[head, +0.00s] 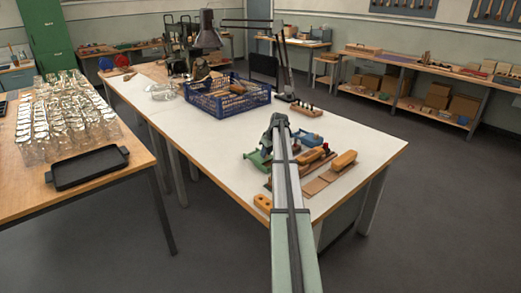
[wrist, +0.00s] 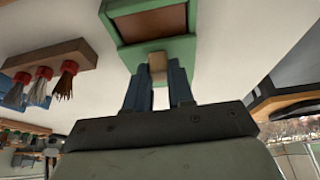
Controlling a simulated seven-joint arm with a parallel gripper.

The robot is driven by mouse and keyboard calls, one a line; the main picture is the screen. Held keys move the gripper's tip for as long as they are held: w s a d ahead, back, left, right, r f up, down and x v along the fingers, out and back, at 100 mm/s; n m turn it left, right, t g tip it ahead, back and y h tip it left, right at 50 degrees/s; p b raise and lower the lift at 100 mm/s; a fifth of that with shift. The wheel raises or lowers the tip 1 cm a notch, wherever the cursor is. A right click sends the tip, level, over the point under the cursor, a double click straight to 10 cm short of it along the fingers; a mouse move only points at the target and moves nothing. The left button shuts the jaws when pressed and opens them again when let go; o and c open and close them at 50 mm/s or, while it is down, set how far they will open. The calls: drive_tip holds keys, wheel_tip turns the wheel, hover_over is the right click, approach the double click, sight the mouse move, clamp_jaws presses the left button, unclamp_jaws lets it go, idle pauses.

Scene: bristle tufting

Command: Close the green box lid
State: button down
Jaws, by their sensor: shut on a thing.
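The green box (head: 257,161) stands on the white table, just left of my arm's end in the head view. In the wrist view a green frame (wrist: 118,8) surrounds a brown panel (wrist: 150,24). A small tan tab (wrist: 157,59) sticks out from the frame's near side. My gripper (wrist: 158,72) has its two blue fingers on either side of this tab and is shut on it. I cannot tell whether the brown panel is the lid or the inside of the box. The fingertips are hard to make out in the head view.
A wooden block with several red-collared brushes (wrist: 45,62) lies to the left in the wrist view. Wooden brush parts (head: 330,172) lie right of my arm. A blue crate (head: 226,97) stands farther back. The white tabletop (head: 190,130) is clear on the left.

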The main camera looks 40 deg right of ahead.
drive_tip(key=s, duration=0.4)
drive_tip(key=shift+s, duration=0.25)
drive_tip(key=c, duration=1)
unclamp_jaws()
drive_tip(key=shift+o, duration=0.2)
drive_tip(key=v, duration=1.4)
drive_tip(key=shift+f, duration=0.1)
